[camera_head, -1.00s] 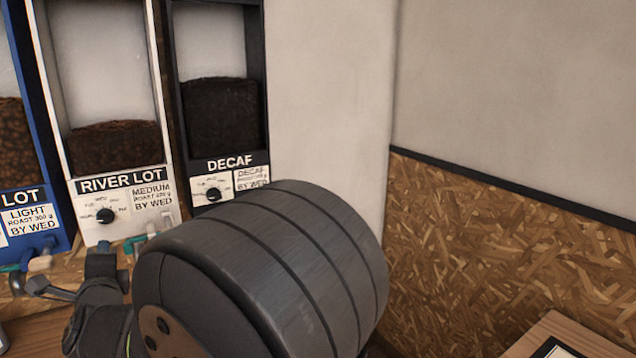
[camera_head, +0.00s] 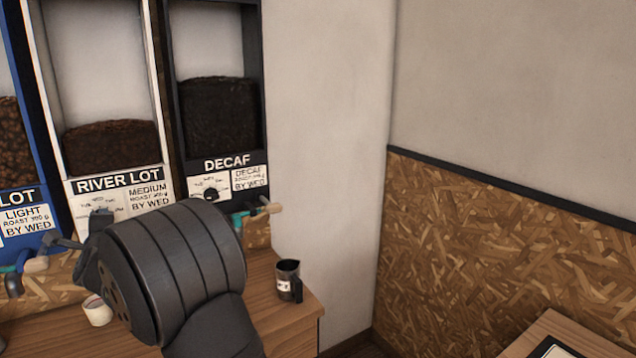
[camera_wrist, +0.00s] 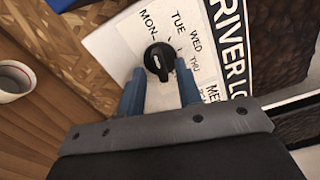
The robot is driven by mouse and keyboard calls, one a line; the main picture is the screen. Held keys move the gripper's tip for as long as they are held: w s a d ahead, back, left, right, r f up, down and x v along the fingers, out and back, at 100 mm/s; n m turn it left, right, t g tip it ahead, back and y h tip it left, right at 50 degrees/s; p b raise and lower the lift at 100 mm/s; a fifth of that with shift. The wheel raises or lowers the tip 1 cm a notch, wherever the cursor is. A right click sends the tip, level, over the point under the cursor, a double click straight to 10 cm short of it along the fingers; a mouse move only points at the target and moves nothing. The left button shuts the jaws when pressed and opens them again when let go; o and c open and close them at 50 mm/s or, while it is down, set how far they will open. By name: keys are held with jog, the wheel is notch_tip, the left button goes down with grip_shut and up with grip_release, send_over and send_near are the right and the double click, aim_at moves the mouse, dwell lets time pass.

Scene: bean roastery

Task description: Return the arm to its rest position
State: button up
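My gripper (camera_wrist: 160,70) shows in the wrist view with its two blue fingers apart and nothing held between them. The black dial knob (camera_wrist: 158,60) of the River Lot bin lies just beyond the fingertips; I cannot tell whether a finger touches it. The white dial plate (camera_wrist: 120,45) with day names is around it. In the head view my arm fills the lower left, and the gripper end (camera_head: 68,242) is in front of the River Lot bin (camera_head: 115,180), partly hiding its dial.
The Decaf bin (camera_head: 228,185) stands to the right, with a dial and an outlet below. A dark jug (camera_head: 288,281) stands near the counter's right end. A small white cup (camera_head: 97,311) is beside my arm, and also at left in the wrist view (camera_wrist: 12,82). A wall closes the right.

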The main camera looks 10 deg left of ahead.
jog(key=s+d+n, duration=0.8)
jog(key=s+d, duration=0.4)
jog(key=shift+s+r+n, duration=0.15)
jog(key=shift+n, duration=0.15)
dwell(0.6)
